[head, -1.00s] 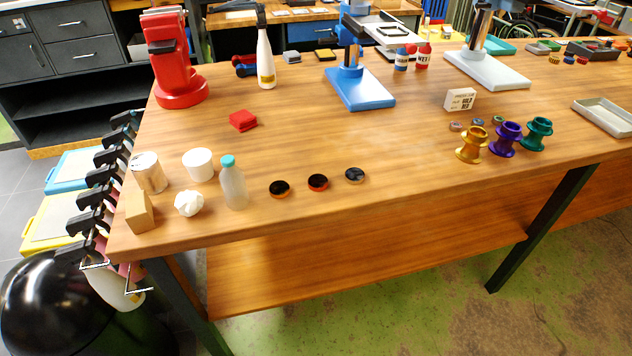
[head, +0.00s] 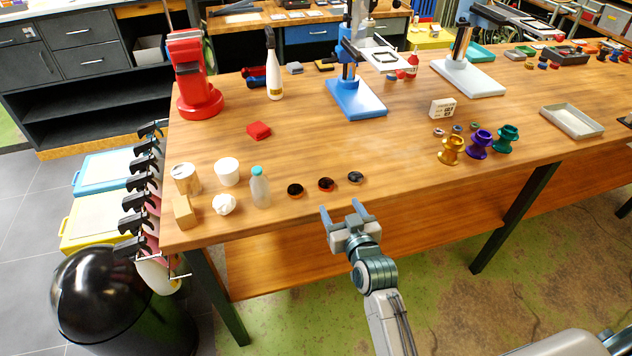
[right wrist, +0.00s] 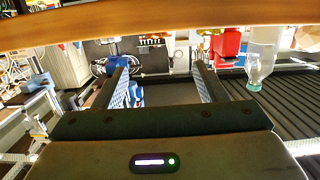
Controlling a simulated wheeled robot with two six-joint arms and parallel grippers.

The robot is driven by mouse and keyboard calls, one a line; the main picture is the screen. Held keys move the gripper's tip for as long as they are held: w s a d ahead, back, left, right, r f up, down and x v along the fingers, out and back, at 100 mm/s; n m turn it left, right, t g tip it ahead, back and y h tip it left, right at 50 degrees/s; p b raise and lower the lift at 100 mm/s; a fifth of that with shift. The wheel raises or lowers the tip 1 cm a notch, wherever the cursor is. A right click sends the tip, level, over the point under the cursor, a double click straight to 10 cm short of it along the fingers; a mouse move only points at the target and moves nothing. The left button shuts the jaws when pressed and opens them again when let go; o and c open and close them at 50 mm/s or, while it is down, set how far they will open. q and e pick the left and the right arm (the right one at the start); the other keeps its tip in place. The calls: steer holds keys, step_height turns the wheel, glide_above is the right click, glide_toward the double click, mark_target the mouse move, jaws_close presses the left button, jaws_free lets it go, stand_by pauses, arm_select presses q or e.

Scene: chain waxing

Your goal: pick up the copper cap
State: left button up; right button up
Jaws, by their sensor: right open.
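Three small round caps with dark tops lie in a row near the table's front edge in the head view. The left cap (head: 295,190) has an orange-brown rim, the middle cap (head: 326,184) a redder orange one, and the right cap (head: 356,178) looks grey. The left or middle one could be the copper cap; I cannot tell which for sure. My right gripper (head: 342,207) is open and empty, just in front of the middle and right caps, apart from them. Its fingers also show in the right wrist view (right wrist: 160,75), where I see no cap. My left gripper is out of view.
A teal-capped bottle (head: 260,188), white crumpled ball (head: 224,204), white cup (head: 227,171), tin (head: 185,179) and wooden block (head: 184,212) stand left of the caps. Gold (head: 451,150), purple and teal spools stand right. The wooden table (head: 390,165) is clear between.

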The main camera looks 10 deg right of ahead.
mark_target(329, 188)
steer(key=w, duration=0.2)
steer(key=w+f+p, duration=0.1)
steer(key=w, duration=0.2)
steer(key=shift+w+p, duration=0.4)
steer(key=w+p, duration=0.1)
steer(key=w, duration=0.1)
steer(key=w+f, duration=0.1)
steer(key=w, duration=0.1)
steer(key=shift+f+p, duration=0.15)
steer(key=shift+p, duration=0.25)
steer(key=shift+w+a+f, duration=0.1)
steer(key=shift+w+f, duration=0.05)
steer(key=shift+w, duration=0.05)
steer(key=shift+s, duration=0.1)
steer(key=c, duration=1.1)
